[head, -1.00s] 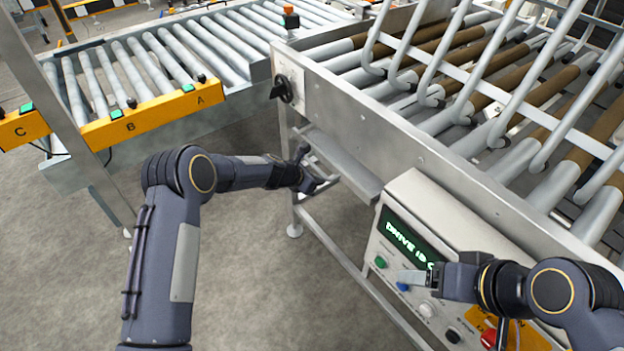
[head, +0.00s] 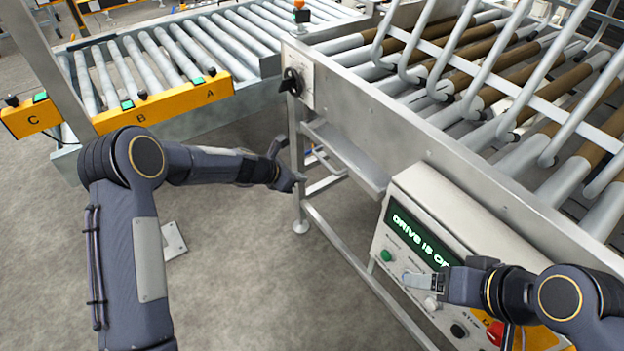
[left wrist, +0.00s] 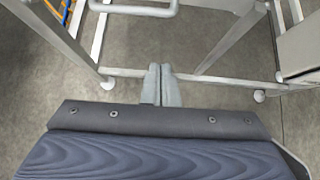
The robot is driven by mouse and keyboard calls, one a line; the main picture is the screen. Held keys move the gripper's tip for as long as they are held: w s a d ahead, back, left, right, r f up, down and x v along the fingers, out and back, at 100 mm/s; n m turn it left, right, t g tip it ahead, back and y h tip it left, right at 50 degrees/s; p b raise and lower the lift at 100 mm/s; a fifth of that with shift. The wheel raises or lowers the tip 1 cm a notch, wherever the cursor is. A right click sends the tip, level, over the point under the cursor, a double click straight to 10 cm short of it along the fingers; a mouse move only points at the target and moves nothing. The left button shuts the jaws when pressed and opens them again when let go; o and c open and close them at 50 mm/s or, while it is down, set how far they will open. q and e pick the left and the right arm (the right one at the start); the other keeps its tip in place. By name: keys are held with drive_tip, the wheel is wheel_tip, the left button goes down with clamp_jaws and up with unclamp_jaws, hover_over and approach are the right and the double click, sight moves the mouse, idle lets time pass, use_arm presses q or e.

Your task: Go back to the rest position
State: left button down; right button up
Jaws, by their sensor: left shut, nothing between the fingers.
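My left gripper (head: 286,172) is beside the leg of the roller conveyor frame, in the gap to the left of the control box. In the left wrist view its two grey fingers (left wrist: 161,86) lie together with nothing between them. My right gripper (head: 421,283) is low at the right, in front of the control box (head: 402,191). Its grey fingertips are over or against the button panel. I cannot tell whether they touch it or how far apart they are.
The box's display (head: 418,236) reads "DRIVE IS O…". A large roller conveyor (head: 430,150) with bent grey bars fills the right. Another conveyor with a yellow rail (head: 165,104) marked A, B, C stands at the back left. Open floor (head: 240,285) lies between my arms.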

use_arm(q)
drive_tip(key=shift+v, duration=1.45)
drive_tip(key=s+a+r+m+p, duration=0.1)
drive_tip(key=s+a+r+m, duration=0.35)
drive_tip(key=s+r, duration=0.35)
drive_tip(key=s+a+r+m+p, duration=0.1)
drive_tip(key=s+a+r+m, duration=0.4)
drive_tip(key=r, duration=0.6)
drive_tip(key=s+a+r+m+y+p, duration=0.1)
drive_tip(key=s+m, duration=0.5)
drive_tip(key=s, duration=0.7)
drive_tip(key=s+a+r+m+y+p, duration=0.1)
drive_tip(key=s+a+m+y, duration=0.2)
drive_tip(key=s, duration=1)
drive_tip(key=a+m, duration=0.3)
drive_tip(key=m, duration=0.1)
drive_tip(key=shift+p, duration=0.3)
drive_tip(key=shift+m, duration=0.25)
